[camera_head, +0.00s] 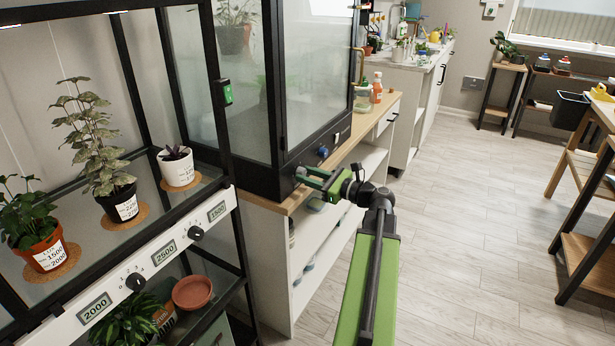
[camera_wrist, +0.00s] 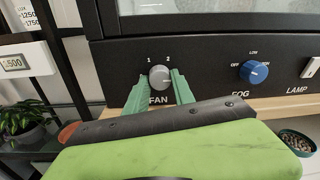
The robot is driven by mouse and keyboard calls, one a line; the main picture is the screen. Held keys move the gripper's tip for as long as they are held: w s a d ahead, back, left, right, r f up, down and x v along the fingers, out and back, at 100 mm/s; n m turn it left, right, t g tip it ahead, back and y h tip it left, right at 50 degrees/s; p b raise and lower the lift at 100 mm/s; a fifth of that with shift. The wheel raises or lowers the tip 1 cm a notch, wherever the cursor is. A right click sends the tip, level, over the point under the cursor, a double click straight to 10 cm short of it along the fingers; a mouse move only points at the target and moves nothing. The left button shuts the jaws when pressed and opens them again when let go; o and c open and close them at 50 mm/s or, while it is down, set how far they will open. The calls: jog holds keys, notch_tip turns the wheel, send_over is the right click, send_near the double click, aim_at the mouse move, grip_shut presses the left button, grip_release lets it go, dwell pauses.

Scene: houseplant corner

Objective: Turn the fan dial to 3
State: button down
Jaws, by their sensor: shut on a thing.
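The grey fan dial (camera_wrist: 159,76) sits on the black control panel (camera_wrist: 215,77) above the word FAN in the wrist view. The numbers 1 and 2 show above it; a 3 is not visible, and I cannot read which way the dial points. My gripper (camera_wrist: 158,84) has one green finger on each side of the dial and is shut on it. In the head view my gripper (camera_head: 316,178) reaches the lower front of the black glass cabinet (camera_head: 287,147), and its fingers hide the fan dial there.
A blue fog dial (camera_wrist: 254,72) and a lamp switch (camera_wrist: 311,68) are to the right on the panel. A plant shelf (camera_head: 165,250) with pots stands close on the left. Open floor (camera_head: 460,220) lies to the right.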

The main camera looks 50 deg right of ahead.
jog(key=shift+f, duration=0.1)
jog(key=c, duration=1.1)
grip_release()
jog(key=shift+o, duration=0.2)
jog(key=shift+s, duration=0.1)
jog(key=s+d, duration=0.3)
jog(key=s, duration=1.4)
jog(key=shift+d, duration=0.2)
